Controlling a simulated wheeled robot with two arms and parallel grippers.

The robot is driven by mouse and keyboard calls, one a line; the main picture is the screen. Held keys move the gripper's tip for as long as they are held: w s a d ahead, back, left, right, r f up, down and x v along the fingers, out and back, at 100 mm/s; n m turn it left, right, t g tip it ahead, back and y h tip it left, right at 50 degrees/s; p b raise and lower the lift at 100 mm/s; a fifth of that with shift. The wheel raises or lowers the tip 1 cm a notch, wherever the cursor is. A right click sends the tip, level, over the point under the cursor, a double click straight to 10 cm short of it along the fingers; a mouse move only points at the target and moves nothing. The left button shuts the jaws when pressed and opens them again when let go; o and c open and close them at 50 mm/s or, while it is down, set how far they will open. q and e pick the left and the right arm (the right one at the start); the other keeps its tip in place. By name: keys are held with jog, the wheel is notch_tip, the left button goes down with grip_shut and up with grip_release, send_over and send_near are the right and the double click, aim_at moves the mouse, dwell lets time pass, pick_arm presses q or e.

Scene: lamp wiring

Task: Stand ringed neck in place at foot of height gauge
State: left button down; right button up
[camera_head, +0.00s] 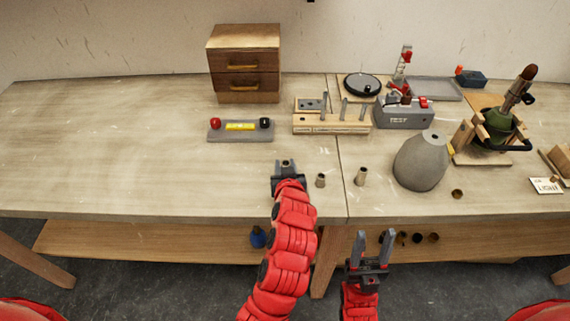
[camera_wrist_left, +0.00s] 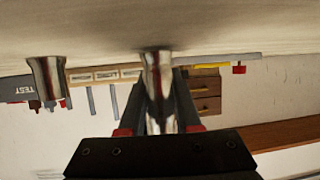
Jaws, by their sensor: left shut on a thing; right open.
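My left gripper (camera_head: 286,172) is shut on a small shiny metal neck (camera_wrist_left: 157,75), low over the table's front part. In the left wrist view, which is upside down, the neck is between the fingers with its flared end at the tabletop. I cannot tell whether it touches the table, and I make out no ring. Two similar necks, one near (camera_head: 320,180) and one further right (camera_head: 361,176), stand to its right. A red and grey upright post (camera_head: 403,66) at the back right may be the height gauge. My right gripper (camera_head: 373,246) is open and empty before the table edge.
A grey lamp body (camera_head: 421,163) stands right of the necks. Behind are a labelled wooden rack (camera_head: 330,124) with upright pegs, a grey TEST box (camera_head: 402,117), a grey bar (camera_head: 241,135) with red and black knobs, and a drawer cabinet (camera_head: 243,63). The table's left side is clear.

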pick_arm(q)
jog(key=shift+f, duration=0.25)
jog(key=c, duration=0.6)
grip_release()
jog(key=shift+r, duration=0.1)
jog(key=shift+r+p, duration=0.15)
jog(key=shift+p, duration=0.15)
jog(key=shift+s+d+b, duration=0.1)
jog(key=shift+s+b, duration=0.2)
jog(key=shift+s, duration=0.05)
jog(key=b+v, duration=0.2)
jog(key=v, duration=0.4)
jog(key=shift+s, duration=0.15)
jog(key=p+v, duration=1)
jog(key=shift+s+r, duration=0.15)
